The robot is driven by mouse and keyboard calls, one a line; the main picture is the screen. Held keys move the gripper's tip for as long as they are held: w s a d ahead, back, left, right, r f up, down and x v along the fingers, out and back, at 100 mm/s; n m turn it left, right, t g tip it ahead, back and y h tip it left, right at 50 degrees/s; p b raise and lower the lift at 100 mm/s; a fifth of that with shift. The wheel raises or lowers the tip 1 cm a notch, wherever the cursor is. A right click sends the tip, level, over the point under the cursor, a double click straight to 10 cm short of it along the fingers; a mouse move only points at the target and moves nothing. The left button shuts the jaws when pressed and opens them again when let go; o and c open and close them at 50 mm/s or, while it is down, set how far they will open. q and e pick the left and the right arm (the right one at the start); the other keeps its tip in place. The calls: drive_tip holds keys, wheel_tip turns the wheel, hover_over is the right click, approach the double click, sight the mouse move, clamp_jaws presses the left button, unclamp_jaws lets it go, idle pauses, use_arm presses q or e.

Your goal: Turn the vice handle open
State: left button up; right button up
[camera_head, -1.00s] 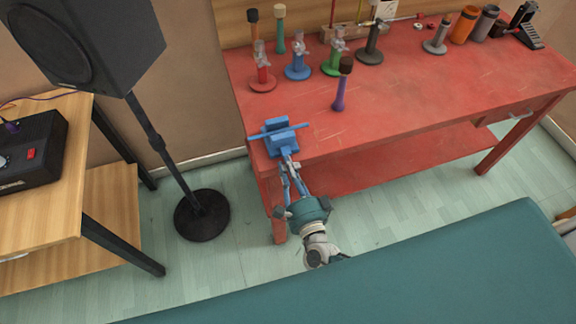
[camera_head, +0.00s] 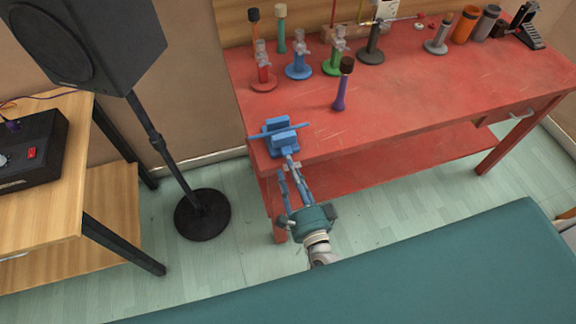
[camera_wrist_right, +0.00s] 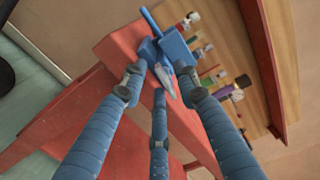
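The blue vice (camera_head: 281,140) is fixed at the red bench's front left corner. A blue bar (camera_head: 258,135) crosses it and sticks out on both sides; I cannot tell whether this is the handle. My right gripper (camera_head: 291,168) is in front of the vice, below the bench top's edge, with its blue fingers spread. In the right wrist view the vice (camera_wrist_right: 174,47) lies just beyond the fingertips (camera_wrist_right: 161,80). A pale grey part of the vice shows between the fingers there; a firm hold does not show. My left gripper is not in view.
The red bench (camera_head: 420,95) holds a purple-handled item (camera_head: 341,90) and several upright coloured stands behind the vice. A black speaker stand (camera_head: 203,213) is on the floor to the left. The teal surface (camera_head: 400,265) fills the near side.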

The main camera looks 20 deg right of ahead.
drive_tip(key=s, duration=0.9)
drive_tip(key=shift+s+d, duration=0.15)
